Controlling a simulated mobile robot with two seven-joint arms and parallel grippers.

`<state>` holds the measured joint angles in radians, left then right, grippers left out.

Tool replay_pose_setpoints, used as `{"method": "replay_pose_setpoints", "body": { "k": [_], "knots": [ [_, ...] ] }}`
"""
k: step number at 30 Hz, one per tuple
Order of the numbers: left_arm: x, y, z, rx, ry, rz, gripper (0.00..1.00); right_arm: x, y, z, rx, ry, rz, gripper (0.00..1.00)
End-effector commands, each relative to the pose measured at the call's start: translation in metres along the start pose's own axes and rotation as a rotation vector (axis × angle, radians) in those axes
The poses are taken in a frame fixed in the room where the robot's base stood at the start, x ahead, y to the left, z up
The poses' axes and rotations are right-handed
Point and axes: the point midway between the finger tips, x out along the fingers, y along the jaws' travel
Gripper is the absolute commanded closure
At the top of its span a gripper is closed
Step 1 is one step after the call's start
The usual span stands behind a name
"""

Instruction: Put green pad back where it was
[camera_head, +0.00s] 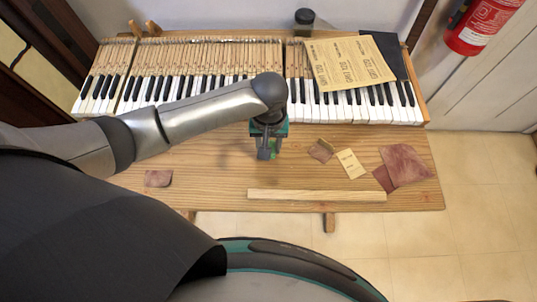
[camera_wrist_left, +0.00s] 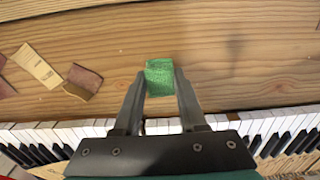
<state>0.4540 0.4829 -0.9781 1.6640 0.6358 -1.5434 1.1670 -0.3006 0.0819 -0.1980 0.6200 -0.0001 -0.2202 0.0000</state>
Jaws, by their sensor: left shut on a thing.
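The green pad (camera_wrist_left: 159,78) is a small block held between the two fingers of my left gripper (camera_wrist_left: 160,88) in the left wrist view. In the head view my left gripper (camera_head: 267,153) points down over the wooden table, in front of the piano keys. Only a sliver of the green pad (camera_head: 275,154) shows beside the fingers there. I cannot tell whether the pad touches the table. My right gripper is not in view.
The keyboard (camera_head: 210,90) runs along the back, with printed paper (camera_head: 348,62) on its right part. Reddish-brown scraps (camera_head: 403,165) and a small card (camera_head: 349,163) lie right of my gripper. A wooden strip (camera_head: 315,195) lies near the front edge. The table's left part is mostly clear.

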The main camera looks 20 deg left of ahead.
Motion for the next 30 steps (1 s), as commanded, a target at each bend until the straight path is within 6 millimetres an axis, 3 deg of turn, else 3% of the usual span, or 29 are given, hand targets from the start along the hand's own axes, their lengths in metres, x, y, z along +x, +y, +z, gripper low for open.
{"method": "replay_pose_setpoints", "body": {
  "k": [12,25,26,30],
  "knots": [
    [0.049,0.000,0.001,0.001,-0.001,0.000,1.00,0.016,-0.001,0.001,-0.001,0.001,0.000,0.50],
    [0.053,0.000,0.001,0.000,-0.001,0.001,1.00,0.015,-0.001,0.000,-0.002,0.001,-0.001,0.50],
    [0.053,0.000,0.000,0.000,0.000,0.001,0.56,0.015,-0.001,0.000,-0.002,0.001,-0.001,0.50],
    [0.052,0.000,0.000,0.001,0.000,0.001,0.40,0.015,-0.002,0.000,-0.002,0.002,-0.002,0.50]
  ]
}}
